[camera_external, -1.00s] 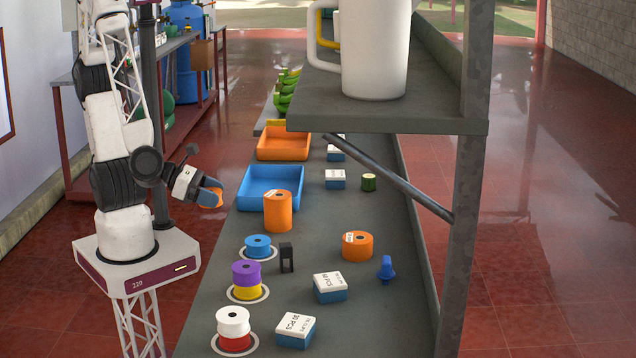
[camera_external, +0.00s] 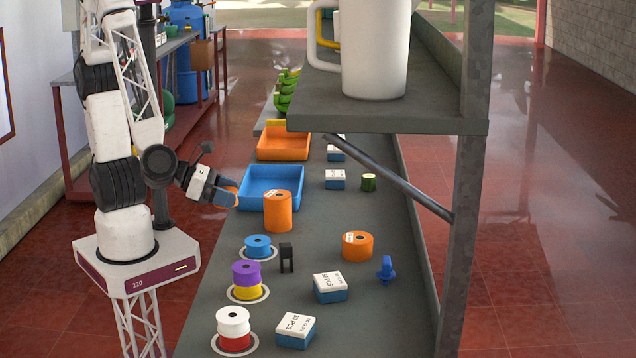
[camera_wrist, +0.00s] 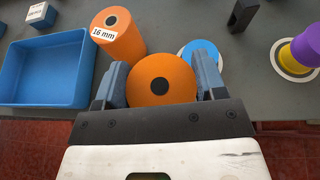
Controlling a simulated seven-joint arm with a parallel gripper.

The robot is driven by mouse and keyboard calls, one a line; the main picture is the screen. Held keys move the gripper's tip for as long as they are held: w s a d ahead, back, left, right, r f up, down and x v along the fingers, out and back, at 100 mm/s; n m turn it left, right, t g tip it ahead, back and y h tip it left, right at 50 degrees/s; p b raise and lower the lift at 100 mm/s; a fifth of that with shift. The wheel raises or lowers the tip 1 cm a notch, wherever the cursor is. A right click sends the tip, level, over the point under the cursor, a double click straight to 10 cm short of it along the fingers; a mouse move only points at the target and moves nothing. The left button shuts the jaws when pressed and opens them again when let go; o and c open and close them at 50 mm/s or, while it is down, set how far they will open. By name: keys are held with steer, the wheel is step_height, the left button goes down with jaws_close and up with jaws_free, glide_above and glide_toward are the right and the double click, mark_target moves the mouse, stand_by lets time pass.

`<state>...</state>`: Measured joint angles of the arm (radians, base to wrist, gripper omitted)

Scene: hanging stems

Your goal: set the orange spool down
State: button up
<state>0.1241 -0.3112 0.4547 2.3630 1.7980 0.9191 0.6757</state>
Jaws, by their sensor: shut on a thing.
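My gripper (camera_external: 226,192) is shut on an orange spool (camera_wrist: 162,79), which shows between its two fingers in the wrist view. In the external view only a little of this spool (camera_external: 231,196) shows at the fingertips, left of the bench edge and beside the blue tray. The spool's round end with its dark centre hole faces the wrist camera. The gripper (camera_wrist: 160,85) is left of a tall orange spool in the external view.
The tall orange spool (camera_external: 278,212) stands before the blue tray (camera_external: 270,187). A blue spool (camera_external: 258,246) sits on a white ring, with purple-yellow (camera_external: 246,279) and white-red (camera_external: 233,327) stacks nearer. A wide orange spool (camera_external: 357,246) stands right. Bare bench (camera_external: 330,215) lies between.

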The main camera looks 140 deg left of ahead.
steer(key=w+a+r+n+g+y, duration=0.1)
steer(key=w+r+n+g, duration=0.1)
steer(key=w, duration=1.1)
steer(key=w+a+r+n+g+y, duration=0.1)
steer(key=w+a+r, duration=0.1)
steer(key=w, duration=1.1)
steer(key=n+g+y, duration=0.1)
steer(key=n+g, duration=0.2)
glide_above(390, 307)
step_height(390, 307, down, 4)
steer(key=shift+f, duration=0.1)
steer(key=shift+f, duration=3.05)
steer(key=shift+f, duration=1.85)
steer(key=shift+f, duration=0.2)
steer(key=o, duration=0.9)
steer(key=shift+o, duration=0.2)
